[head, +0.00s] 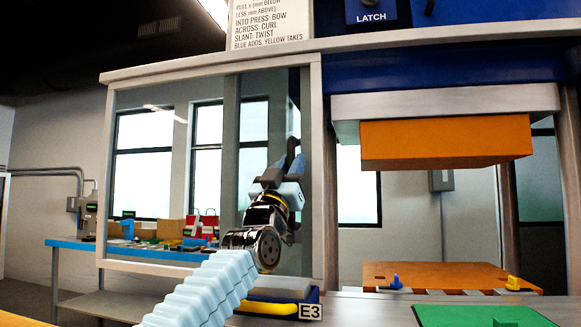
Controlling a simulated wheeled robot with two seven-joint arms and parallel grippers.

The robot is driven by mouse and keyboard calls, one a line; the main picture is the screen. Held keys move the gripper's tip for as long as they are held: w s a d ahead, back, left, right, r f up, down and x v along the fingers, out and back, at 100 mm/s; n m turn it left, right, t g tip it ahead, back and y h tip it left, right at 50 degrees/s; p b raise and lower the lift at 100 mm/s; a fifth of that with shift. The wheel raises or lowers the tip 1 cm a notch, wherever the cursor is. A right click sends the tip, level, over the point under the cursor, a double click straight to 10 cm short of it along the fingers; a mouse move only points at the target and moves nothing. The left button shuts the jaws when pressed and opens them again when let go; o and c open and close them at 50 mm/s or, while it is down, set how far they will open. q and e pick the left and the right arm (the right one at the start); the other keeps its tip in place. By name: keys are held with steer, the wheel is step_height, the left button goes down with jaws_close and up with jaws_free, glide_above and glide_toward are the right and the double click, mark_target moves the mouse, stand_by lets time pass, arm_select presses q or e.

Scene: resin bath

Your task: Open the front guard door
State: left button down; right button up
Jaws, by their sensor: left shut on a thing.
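The front guard door (178,185) is a clear pane in a pale frame at the left of the press. The press opening to its right shows uncovered. My left arm comes in from the bottom, and my left gripper (288,165) is at the right side of the pane. It is shut on the door's dark upright handle (291,146); the fingers partly hide the grip. My right gripper is not in view.
An orange block (445,140) hangs under the press's grey plate, above an orange base (430,275) with blue and yellow pegs. A green mat (480,315) lies in front. A yellow handle (266,307) by the E3 label sits below my wrist. A blue-edged bench stands behind the pane.

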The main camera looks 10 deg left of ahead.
arm_select(q)
steer(key=shift+d+f, duration=0.1)
steer(key=c, duration=1.1)
jaws_free()
steer(key=shift+b+v, duration=4.1)
steer(key=shift+v, duration=1.9)
